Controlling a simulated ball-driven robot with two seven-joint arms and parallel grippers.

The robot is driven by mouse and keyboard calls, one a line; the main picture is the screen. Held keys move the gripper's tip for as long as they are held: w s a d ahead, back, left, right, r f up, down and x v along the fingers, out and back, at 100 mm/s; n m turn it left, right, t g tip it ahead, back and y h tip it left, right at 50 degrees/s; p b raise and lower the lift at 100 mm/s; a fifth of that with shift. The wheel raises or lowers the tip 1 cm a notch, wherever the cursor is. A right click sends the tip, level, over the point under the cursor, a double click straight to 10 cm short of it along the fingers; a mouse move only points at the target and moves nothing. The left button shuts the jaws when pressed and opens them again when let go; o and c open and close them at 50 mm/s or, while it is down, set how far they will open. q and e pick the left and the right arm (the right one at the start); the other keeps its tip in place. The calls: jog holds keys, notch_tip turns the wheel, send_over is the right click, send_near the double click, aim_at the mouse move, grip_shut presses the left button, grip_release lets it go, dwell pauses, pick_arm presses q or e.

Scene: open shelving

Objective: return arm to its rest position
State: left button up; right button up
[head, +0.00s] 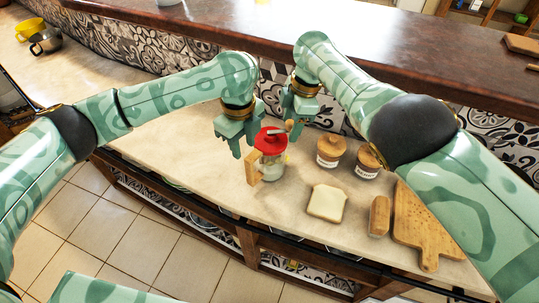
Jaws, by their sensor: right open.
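My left gripper (243,145) hangs fingers down over the counter, just left of a grinder (271,143) with a red top, a crank handle and a wooden side. The picture does not clearly show its finger gap or whether it touches the grinder. My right gripper (295,125) is open behind and right of the grinder, partly hidden by its handle. Both arms reach forward over the counter, the left from the left edge and the right from the right edge. The grinder stands upright on the counter.
Two wooden-lidded jars (331,151) (368,161) stand right of the grinder. A bread slice (326,203), a small loaf (380,216) and a wooden cutting board (415,235) lie nearer the front. A raised brown ledge (200,40) runs behind. The yellow cup (30,29) is far left.

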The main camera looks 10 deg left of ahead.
pick_arm(q)
jog(key=shift+r, duration=1)
